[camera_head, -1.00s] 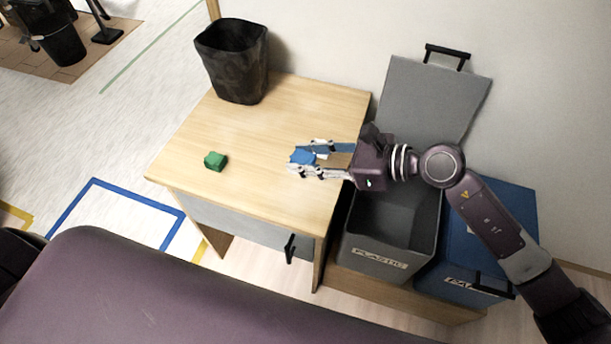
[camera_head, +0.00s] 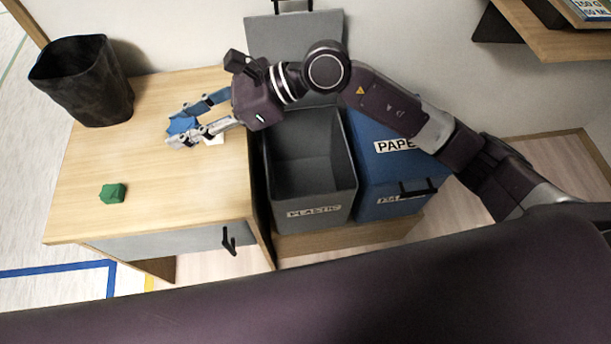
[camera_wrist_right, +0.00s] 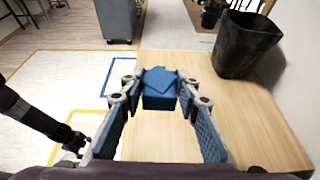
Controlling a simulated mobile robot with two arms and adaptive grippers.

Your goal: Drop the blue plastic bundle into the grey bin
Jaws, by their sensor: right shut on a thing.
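The blue plastic bundle (camera_head: 182,124) is between the fingertips of my right gripper (camera_head: 192,122), over the wooden table on the left in the head view. The right wrist view shows the bundle (camera_wrist_right: 160,88) gripped between both fingers (camera_wrist_right: 158,92). Its height above the table is hard to judge. The grey bin (camera_head: 312,210), labelled PLASTIC, stands right of the table with its lid (camera_head: 290,35) raised and its inside visible. My right gripper is left of the bin opening. My left gripper (camera_wrist_right: 75,147) shows small at the left of the right wrist view; its fingers are unclear.
A green block (camera_head: 112,193) and a black wastebasket (camera_head: 85,85) stand on the table (camera_head: 190,190). A blue bin (camera_head: 385,165) labelled PAPER stands right of the grey bin. A wooden shelf (camera_head: 545,40) is at upper right.

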